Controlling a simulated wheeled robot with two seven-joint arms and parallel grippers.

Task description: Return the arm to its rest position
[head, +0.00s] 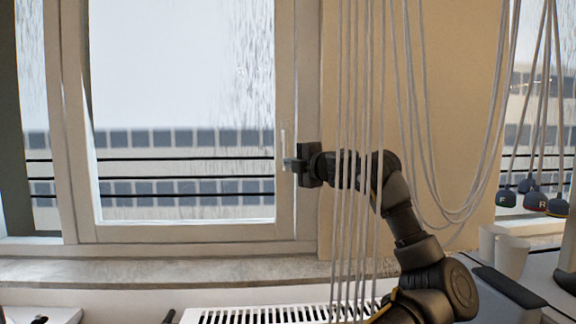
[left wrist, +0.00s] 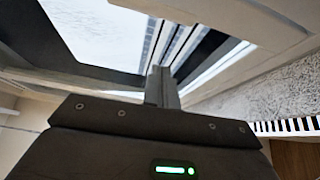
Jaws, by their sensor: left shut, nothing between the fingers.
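My left arm reaches up from the lower right of the head view, with its dark gripper (head: 289,163) in front of the right-hand upright of the window frame (head: 306,70). The gripper is shut and empty, its fingers pointing left. It is close to the light window handle (head: 283,140); I cannot tell whether they touch. In the left wrist view the shut fingers (left wrist: 162,88) stand together, with window glass and frame beyond them. My right gripper is in neither view.
Several grey cables (head: 408,80) hang in front of my arm. Dark pendants (head: 535,201) hang at the right. A stone sill (head: 150,271) and white radiator (head: 260,315) lie below the window.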

